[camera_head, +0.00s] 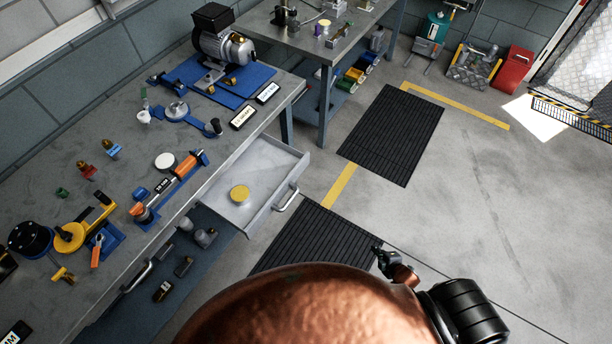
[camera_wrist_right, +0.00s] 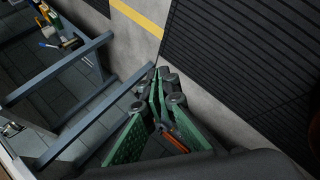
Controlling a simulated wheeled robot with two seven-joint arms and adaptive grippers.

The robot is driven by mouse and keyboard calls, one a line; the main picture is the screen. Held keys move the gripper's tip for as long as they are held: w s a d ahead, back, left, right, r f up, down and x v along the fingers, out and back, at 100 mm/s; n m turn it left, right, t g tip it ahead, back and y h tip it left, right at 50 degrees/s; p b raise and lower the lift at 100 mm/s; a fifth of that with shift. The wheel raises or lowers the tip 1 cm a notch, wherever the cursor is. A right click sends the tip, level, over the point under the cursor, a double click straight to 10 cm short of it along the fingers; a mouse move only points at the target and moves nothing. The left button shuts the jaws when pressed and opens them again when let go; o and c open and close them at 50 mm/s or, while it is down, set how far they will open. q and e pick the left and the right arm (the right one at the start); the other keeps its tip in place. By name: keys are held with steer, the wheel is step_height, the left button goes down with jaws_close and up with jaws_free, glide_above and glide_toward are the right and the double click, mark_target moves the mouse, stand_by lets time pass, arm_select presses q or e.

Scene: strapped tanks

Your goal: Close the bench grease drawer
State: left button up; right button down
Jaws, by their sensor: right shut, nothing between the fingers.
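The grease drawer (camera_head: 262,165) stands pulled out from the front of the long workbench in the head view. It is a pale grey tray with a round yellow-topped tin (camera_head: 239,194) inside and a bar handle (camera_head: 287,199) on its front. My right gripper (camera_head: 382,256) shows small and dark beyond the copper-coloured arm part, apart from the handle, to its lower right. In the right wrist view its green fingers (camera_wrist_right: 162,85) are closed together with nothing between them. The drawer cannot be made out clearly in that view. My left gripper is out of view.
The workbench (camera_head: 120,130) carries several tools, fittings and a motor (camera_head: 222,45). A second bench (camera_head: 345,35) stands beyond, with coloured bins (camera_head: 352,77) on its lower shelf. Black mats (camera_head: 393,133) lie on the floor.

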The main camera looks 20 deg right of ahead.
steer(key=w+r+n+t+y+b, duration=0.1)
steer(key=w+r+n+t+b, duration=0.1)
steer(key=w+r+n, duration=0.5)
steer(key=n+t+y+b, duration=0.3)
steer(key=n+y+b, duration=0.5)
steer(key=n, duration=1.3)
glide_toward(300, 170)
steer(key=s+d+f+y+p, duration=0.2)
steer(key=s+d, duration=0.3)
steer(key=shift+n, duration=0.3)
steer(key=x, duration=0.9)
steer(key=b+x, duration=0.1)
steer(key=x, duration=0.3)
steer(key=shift+w+r, duration=0.25)
steer(key=shift+r, duration=0.05)
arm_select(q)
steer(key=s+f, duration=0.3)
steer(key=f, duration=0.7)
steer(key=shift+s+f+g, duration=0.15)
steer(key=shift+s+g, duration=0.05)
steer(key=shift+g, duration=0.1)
arm_select(e)
steer(key=shift+w+a, duration=0.1)
steer(key=shift+a, duration=0.05)
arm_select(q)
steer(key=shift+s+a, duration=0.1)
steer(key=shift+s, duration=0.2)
